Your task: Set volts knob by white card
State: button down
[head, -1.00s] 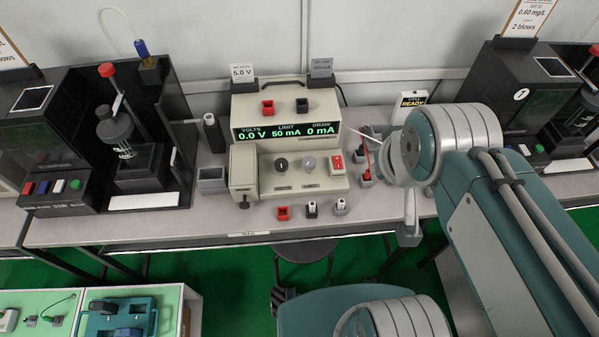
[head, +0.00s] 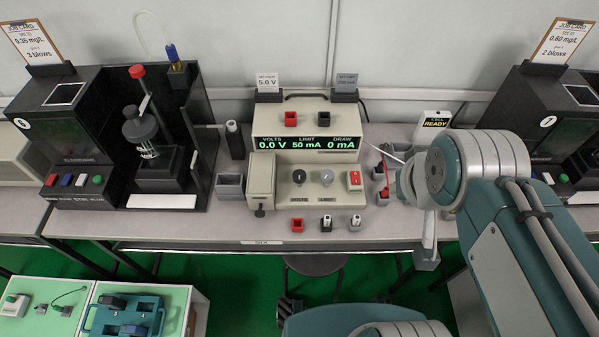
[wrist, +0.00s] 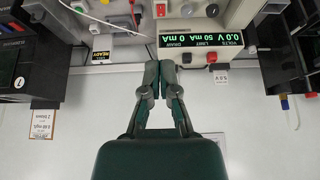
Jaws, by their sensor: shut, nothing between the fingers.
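The power supply (head: 253,147) stands on the bench, its display (head: 308,144) reading 0.0 V, 50 mA and 0 mA. The dark volts knob (head: 299,176) is on its lower front panel, left of the grey limit knob (head: 326,177). The white card (head: 267,83) stands on top at the left and reads 5.0 V; it also shows upside down in the wrist view (wrist: 221,77). My gripper (wrist: 160,66) is shut and empty, its fingertips seen beside the supply's display end. The knob's exact pointer angle is too small to read.
Black testers (head: 120,200) stand left and right. A red lead and a READY box (head: 432,122) are at the right.

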jog(key=c, duration=0.6)
grip_release()
jog(key=shift+w, duration=0.15)
jog(key=o, duration=0.4)
jog(key=shift+w+a+n, duration=0.25)
jog(key=shift+w+n, duration=0.3)
jog(key=shift+n, duration=0.25)
jog(key=n+g, duration=0.6)
jog(key=n, duration=2.2)
send_over(299, 174)
notch_tip(299, 174, down, 16)
jog(key=f, duration=0.1)
notch_tip(299, 174, down, 10)
